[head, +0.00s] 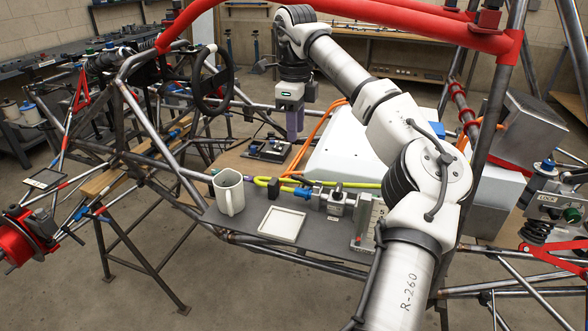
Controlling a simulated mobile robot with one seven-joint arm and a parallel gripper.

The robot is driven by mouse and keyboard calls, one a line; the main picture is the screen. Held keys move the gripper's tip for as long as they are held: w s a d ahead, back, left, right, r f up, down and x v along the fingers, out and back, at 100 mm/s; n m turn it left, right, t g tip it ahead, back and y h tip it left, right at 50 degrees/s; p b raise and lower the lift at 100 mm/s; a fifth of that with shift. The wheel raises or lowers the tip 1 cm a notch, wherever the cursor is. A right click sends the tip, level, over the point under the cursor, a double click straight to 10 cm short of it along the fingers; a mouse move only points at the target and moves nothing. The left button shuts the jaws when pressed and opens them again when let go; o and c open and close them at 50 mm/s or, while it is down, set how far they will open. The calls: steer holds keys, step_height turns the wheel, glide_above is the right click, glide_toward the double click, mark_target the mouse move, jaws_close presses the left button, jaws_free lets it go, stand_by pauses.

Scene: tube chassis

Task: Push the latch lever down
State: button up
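A dark latch-like fitting (268,149) on a black base sits on the board, just left of and below the fingertips. A small lever seems to be part of it, but its angle is too small to tell. The fingers look close to the fitting; whether they touch it is unclear.
A white mug (229,192), a white square tray (282,225) and a metal block with fittings (336,202) stand on the board's near part. Orange and yellow-green cables run beside them. Chassis tubes, a steering wheel (212,88) and a red bar (400,18) surround my arm.

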mark_target(295, 175)
step_height(295, 175, down, 12)
steer(key=shift+f+p, duration=0.2)
steer(key=shift+p, duration=0.85)
jaws_close()
